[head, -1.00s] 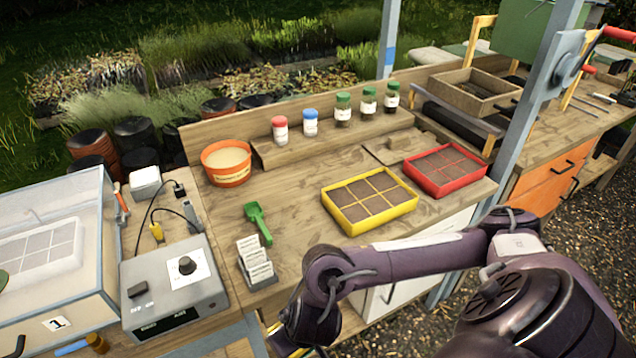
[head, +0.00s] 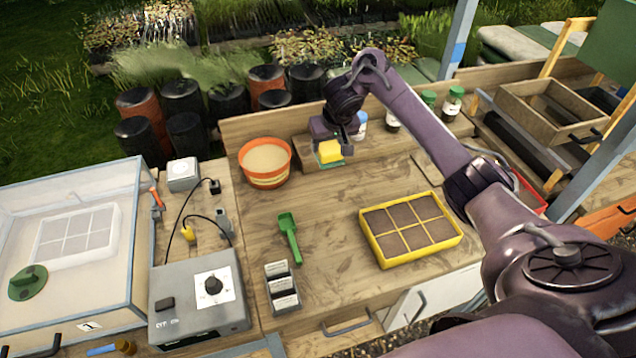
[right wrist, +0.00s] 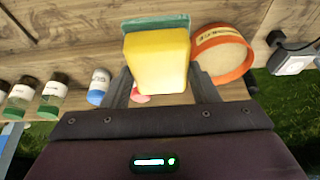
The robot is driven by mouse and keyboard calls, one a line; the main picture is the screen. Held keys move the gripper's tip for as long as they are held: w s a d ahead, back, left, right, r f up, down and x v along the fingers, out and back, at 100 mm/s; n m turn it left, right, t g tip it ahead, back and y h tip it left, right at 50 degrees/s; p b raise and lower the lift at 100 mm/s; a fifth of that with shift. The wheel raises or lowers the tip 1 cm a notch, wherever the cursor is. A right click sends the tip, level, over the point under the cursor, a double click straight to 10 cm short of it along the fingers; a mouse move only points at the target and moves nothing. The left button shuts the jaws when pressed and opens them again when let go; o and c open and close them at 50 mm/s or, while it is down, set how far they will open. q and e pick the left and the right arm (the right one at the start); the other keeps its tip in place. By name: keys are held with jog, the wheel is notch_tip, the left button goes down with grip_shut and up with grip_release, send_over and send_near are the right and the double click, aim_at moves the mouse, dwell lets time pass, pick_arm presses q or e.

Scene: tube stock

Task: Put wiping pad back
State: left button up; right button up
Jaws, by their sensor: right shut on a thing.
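The wiping pad (head: 330,151) is a yellow block with a green face. My right gripper (head: 332,142) is shut on it and holds it in front of the wooden shelf at the back of the bench. In the right wrist view the pad (right wrist: 158,60) sits between the two fingers of my right gripper (right wrist: 155,85). In the head view the gripper hides part of the shelf. I cannot tell whether the pad touches the shelf. My left gripper does not show.
An orange tub (head: 265,180) stands left of the pad. A blue-capped jar (head: 361,122) is close on its right. A green scoop (head: 288,238), a yellow seed tray (head: 372,245) and a label holder (head: 283,300) are on the bench. Bare wood lies between scoop and shelf.

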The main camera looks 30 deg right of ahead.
jog(key=shift+w+d+f+b, duration=0.35)
jog(key=shift+w+f+b, duration=0.1)
jog(key=shift+w+b, duration=0.25)
jog(key=f+b, duration=0.3)
jog(key=f, duration=0.1)
jog(key=f+b, duration=0.3)
jog(key=f, duration=0.2)
jog(key=f+b, duration=0.3)
jog(key=f, duration=0.1)
jog(key=shift+s+f+b, duration=0.25)
jog(key=shift+f+b, duration=0.1)
jog(key=shift+b, duration=0.05)
jog(key=shift+s+f, duration=0.1)
jog(key=shift+f, duration=0.2)
notch_tip(320, 180, down, 4)
jog(key=shift+r+b, duration=0.2)
jog(key=shift+b, duration=0.2)
jog(key=shift+f, duration=0.15)
jog(key=shift+f, duration=0.1)
